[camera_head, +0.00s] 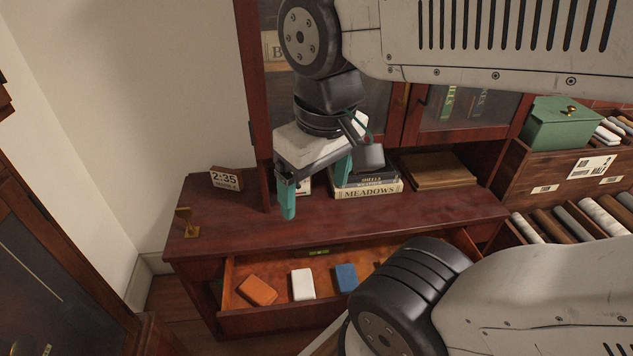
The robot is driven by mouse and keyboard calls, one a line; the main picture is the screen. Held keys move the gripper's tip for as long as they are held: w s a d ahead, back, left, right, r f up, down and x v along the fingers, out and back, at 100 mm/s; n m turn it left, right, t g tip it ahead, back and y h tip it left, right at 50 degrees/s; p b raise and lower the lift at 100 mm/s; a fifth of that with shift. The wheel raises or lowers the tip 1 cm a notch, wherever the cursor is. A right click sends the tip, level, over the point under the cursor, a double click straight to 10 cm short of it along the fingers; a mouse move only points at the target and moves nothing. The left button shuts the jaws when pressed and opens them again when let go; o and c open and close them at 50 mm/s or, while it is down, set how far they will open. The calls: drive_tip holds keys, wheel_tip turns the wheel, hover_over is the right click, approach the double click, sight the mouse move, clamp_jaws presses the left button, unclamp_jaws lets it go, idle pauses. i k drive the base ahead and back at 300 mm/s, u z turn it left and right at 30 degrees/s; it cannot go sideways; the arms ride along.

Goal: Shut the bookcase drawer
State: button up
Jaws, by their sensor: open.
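The bookcase drawer (262,322) is pulled out below the wooden desk top (420,214). Inside it lie an orange block (257,290), a white block (302,284) and a blue block (346,277). The right part of the drawer is hidden behind my arm. My gripper (315,191) is above the desk top, higher than the drawer and behind its front. Its teal fingers are apart, with nothing seen held between them.
Books (366,189) and a wooden board (437,170) sit on the desk. A small clock (225,179) and a brass piece (187,222) stand at left. Glass doors rise behind. A green box (562,122) sits on a wooden crate (553,170) at right.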

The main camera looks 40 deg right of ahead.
sight(239, 315)
drive_tip(key=z, duration=0.5)
drive_tip(key=k, duration=1.2)
drive_tip(key=z, duration=1.15)
drive_tip(key=i, duration=1)
drive_tip(key=u, duration=0.7)
